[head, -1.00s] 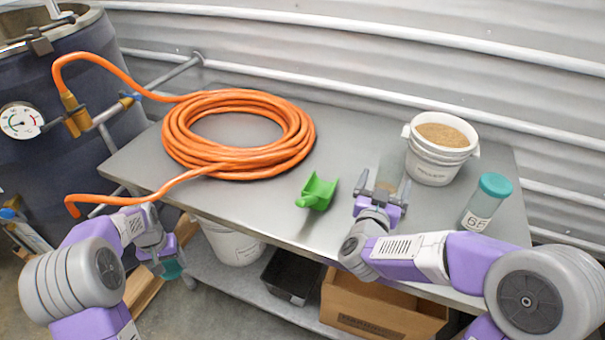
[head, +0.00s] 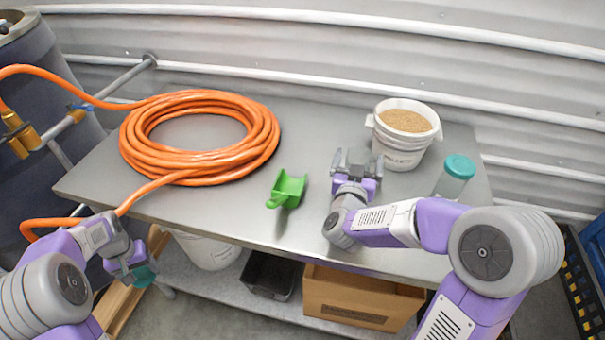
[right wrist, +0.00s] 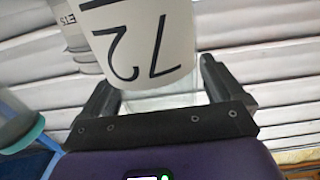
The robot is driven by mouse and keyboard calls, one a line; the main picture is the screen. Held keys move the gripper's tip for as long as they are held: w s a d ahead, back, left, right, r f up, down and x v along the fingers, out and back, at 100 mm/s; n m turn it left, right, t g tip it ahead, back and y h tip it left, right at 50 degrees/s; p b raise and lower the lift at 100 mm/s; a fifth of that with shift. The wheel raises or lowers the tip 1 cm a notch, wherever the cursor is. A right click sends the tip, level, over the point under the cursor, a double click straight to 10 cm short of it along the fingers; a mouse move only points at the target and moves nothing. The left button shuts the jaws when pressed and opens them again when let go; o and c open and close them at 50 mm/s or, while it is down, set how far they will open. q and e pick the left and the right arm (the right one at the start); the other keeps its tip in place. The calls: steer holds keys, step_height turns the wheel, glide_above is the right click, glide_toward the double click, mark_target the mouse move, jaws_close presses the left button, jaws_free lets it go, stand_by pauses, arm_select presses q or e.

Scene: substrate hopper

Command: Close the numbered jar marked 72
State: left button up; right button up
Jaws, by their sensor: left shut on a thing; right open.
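A white label reading 72, upside down, is on a clear jar (right wrist: 140,45) in the right wrist view. My right gripper (right wrist: 155,85) is open, with its fingers on either side of the jar; I cannot tell whether they touch it. In the head view my right gripper (head: 357,162) is over the table, in front of the white bucket, and largely hides the jar. My left gripper (head: 130,264) is shut on a teal lid (head: 144,276), low beyond the table's front left edge. The jar's mouth is not clearly visible.
A second jar with a teal lid (head: 460,167) stands right of my right gripper. A white bucket (head: 402,160) of tan grains is behind. A green scoop (head: 287,189) and an orange hose coil (head: 200,160) lie on the table (head: 235,215). Open table lies around the scoop.

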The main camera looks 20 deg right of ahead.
steer(key=c, duration=1.3)
arm_select(q)
step_height(320, 180, up, 4)
steer(key=p, duration=0.4)
arm_select(e)
steer(key=shift+o, duration=0.2)
step_height(320, 180, up, 10)
steer(key=o, duration=0.6)
steer(key=c, duration=1)
